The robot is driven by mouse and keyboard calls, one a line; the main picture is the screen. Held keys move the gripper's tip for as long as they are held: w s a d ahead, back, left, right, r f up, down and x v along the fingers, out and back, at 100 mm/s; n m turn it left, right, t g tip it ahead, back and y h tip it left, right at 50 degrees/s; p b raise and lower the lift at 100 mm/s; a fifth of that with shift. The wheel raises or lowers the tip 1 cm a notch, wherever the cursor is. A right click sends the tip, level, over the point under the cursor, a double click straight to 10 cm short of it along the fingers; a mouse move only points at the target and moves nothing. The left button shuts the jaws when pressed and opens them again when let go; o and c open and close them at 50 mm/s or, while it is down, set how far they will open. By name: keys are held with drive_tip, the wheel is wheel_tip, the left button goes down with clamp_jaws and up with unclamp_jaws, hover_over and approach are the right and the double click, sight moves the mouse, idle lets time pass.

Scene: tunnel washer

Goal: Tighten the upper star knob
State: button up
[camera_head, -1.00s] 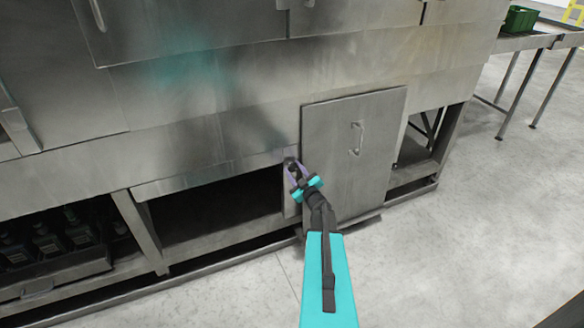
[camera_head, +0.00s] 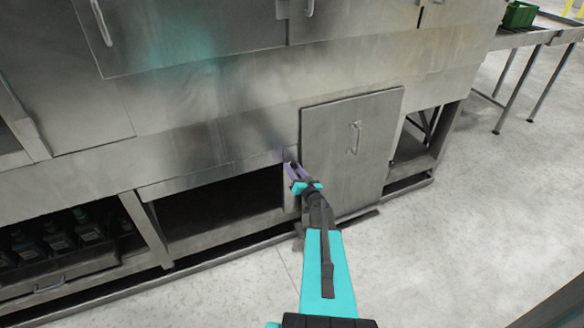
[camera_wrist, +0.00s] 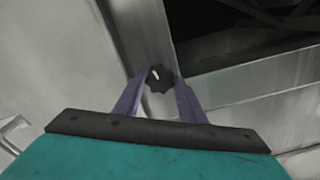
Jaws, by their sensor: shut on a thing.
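A small black star knob (camera_wrist: 158,80) with a pale mark on its face sits on a narrow metal post in the wrist view. My gripper (camera_wrist: 159,75) is shut on it, with one purple finger on each side. In the head view my gripper (camera_head: 291,169) reaches the narrow strip just left of the closed panel door, and it hides the knob there. Only one knob shows, so I cannot tell from these frames whether another sits above or below it.
The panel door (camera_head: 352,150) with a bar handle stands right of my gripper. A dark open bay (camera_head: 220,208) lies to the left. Several bottles (camera_head: 60,240) stand in a tray at far left. A green crate (camera_head: 519,15) sits on a table at back right.

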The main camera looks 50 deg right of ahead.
drive_tip(key=shift+w+a+f+m+p, duration=0.15)
drive_tip(key=shift+m+p, duration=0.15)
drive_tip(key=shift+m, duration=0.35)
drive_tip(key=shift+s+a+f+m+p, duration=0.1)
drive_tip(key=shift+m+p, duration=0.2)
drive_tip(key=shift+m, duration=0.35)
drive_tip(key=o, duration=1)
drive_tip(key=shift+o, duration=0.2)
drive_tip(key=shift+d+r, duration=0.1)
drive_tip(key=b+v, duration=0.2)
drive_tip(key=v, duration=1.1)
drive_tip(key=shift+s, duration=0.4)
